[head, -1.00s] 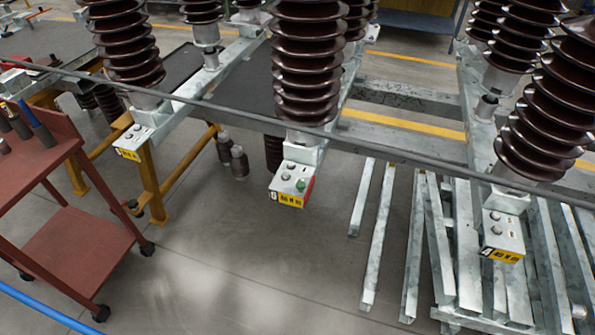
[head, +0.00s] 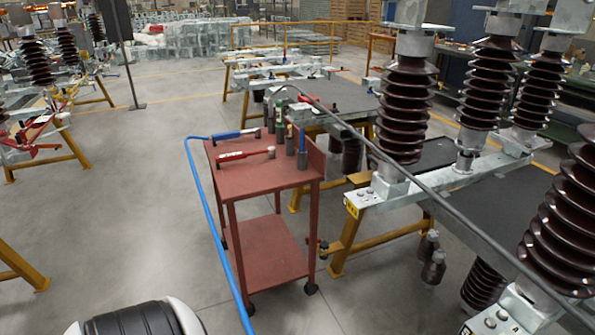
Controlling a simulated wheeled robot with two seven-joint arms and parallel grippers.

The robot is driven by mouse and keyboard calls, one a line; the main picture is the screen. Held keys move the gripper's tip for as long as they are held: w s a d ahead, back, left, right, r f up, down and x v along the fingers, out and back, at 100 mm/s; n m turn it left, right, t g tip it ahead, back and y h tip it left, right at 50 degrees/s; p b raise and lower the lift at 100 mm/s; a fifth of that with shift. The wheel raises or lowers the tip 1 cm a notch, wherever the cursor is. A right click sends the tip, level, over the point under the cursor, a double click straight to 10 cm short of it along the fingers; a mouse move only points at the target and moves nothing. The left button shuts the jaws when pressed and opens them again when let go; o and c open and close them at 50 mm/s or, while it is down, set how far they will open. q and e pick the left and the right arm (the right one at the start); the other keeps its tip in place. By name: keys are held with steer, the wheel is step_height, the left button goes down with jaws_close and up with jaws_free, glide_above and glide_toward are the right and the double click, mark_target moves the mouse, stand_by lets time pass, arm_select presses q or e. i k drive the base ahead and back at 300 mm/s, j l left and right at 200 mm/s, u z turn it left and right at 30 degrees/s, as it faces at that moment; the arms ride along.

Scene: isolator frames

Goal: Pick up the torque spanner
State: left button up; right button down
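Two long tools lie on the top of a red trolley (head: 262,178) in the middle of the head view. Either may be the torque spanner; I cannot tell which at this size. Neither of my grippers shows in the head view.
Several upright tools (head: 302,148) stand at the trolley's right side. A blue hose (head: 213,218) runs down its left side. A grey bar (head: 440,210) crosses the right side, before brown insulators (head: 405,110) on a frame. Floor left of the trolley is clear.

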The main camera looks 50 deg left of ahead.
mark_target(271, 150)
steer(key=u, duration=2)
steer(key=i+j, duration=0.35)
steer(key=i, duration=0.2)
steer(key=i+j+z, duration=0.1)
steer(key=i+j, duration=0.25)
steer(key=i, duration=0.15)
